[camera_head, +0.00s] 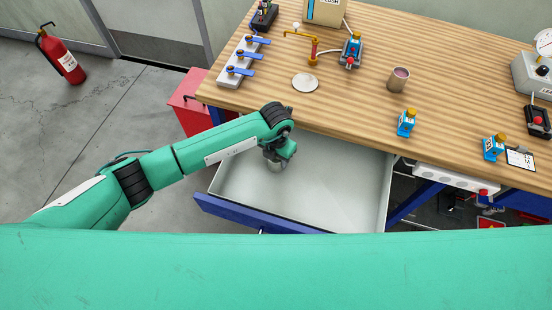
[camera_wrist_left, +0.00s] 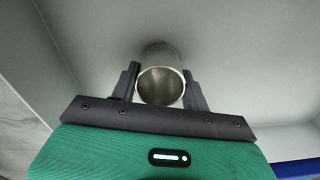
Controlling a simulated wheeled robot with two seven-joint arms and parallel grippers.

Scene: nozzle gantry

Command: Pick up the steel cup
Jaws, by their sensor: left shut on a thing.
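The steel cup (camera_wrist_left: 161,56) is a plain grey metal cylinder with its open mouth toward the left wrist camera. It shows in the head view (camera_head: 274,164) as a small grey piece under my left gripper (camera_head: 277,156), mostly hidden by the wrist. In the left wrist view my left gripper (camera_wrist_left: 161,88) has one finger on each side of the cup and is shut on it. The cup is inside the open drawer (camera_head: 330,185), toward its left side. I cannot tell whether it touches the drawer floor. My right gripper is not in view.
The rest of the drawer looks empty. A red box (camera_head: 187,105) stands left of the bench.

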